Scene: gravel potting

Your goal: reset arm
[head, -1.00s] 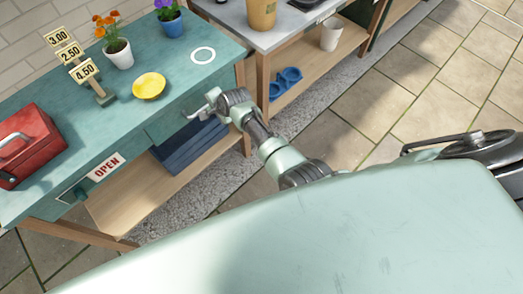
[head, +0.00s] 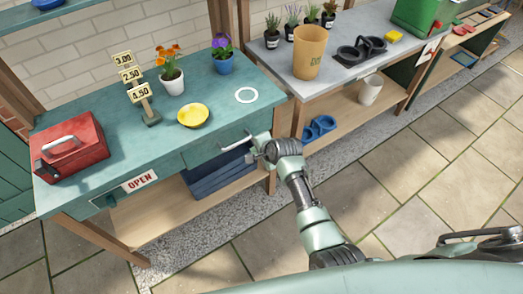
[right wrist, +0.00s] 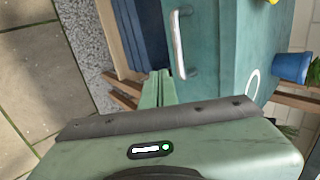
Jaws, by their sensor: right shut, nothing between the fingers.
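My right gripper (head: 261,143) is at the front of the teal table (head: 120,122), by the right end of a drawer's metal handle (head: 222,146). Its two fingers show closed together and empty in the right wrist view (right wrist: 158,88), with the handle (right wrist: 180,42) beyond them, apart from the fingertips. The drawer looks shut. My left gripper is outside both views.
On the teal table are a red toolbox (head: 70,150), price signs (head: 135,78), a yellow bowl (head: 193,115), and orange (head: 172,82) and purple (head: 222,64) potted flowers. A grey bench (head: 285,72) adjoins it. Paving (head: 420,180) in front is clear.

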